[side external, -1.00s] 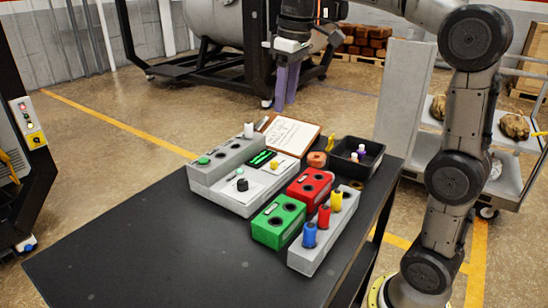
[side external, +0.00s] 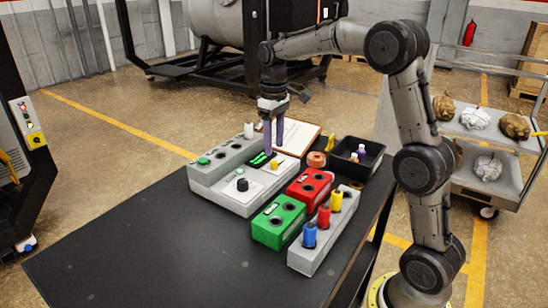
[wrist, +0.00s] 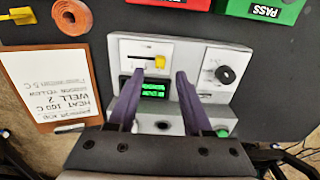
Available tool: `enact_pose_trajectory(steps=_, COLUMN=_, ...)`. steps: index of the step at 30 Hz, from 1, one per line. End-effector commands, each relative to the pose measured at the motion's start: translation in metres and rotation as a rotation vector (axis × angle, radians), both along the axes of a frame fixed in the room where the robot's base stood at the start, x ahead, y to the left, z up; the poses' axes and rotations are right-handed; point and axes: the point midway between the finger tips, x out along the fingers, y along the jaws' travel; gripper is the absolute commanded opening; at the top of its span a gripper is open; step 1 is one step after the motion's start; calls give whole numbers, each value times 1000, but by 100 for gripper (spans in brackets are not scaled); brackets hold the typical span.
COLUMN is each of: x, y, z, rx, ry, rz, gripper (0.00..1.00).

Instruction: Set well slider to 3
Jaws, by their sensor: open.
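The well slider is a small yellow knob (wrist: 160,62) at the right end of a dark slot on a white panel of the grey control unit (wrist: 203,52). In the side view the yellow knob (side external: 275,165) sits beside the green-lit display. My gripper (wrist: 160,75) has two purple fingers, open and empty, with the knob showing between and just beyond their tips. In the side view my gripper (side external: 273,152) points down over the unit, near the knob. Whether a finger touches the knob cannot be told. The slot's markings are too small to read.
A black dial (wrist: 225,75) and a green button (wrist: 222,131) sit on the unit. A clipboard (wrist: 45,85) lies beside it. Red (side external: 309,187) and green (side external: 278,222) boxes, a vial rack (side external: 322,240) and a black tray (side external: 372,158) stand nearby. The table's front left is clear.

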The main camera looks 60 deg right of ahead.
Motion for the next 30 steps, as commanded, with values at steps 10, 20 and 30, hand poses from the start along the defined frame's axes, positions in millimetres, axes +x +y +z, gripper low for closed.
enact_pose_trajectory(steps=10, x=0, y=0, z=-45, rx=0, ry=1, rz=0, gripper=50)
enact_pose_trajectory(steps=20, x=0, y=0, z=-49, rx=0, ry=-1, rz=0, gripper=50)
enact_pose_trajectory(steps=30, x=0, y=0, z=-49, rx=0, ry=-1, rz=0, gripper=0)
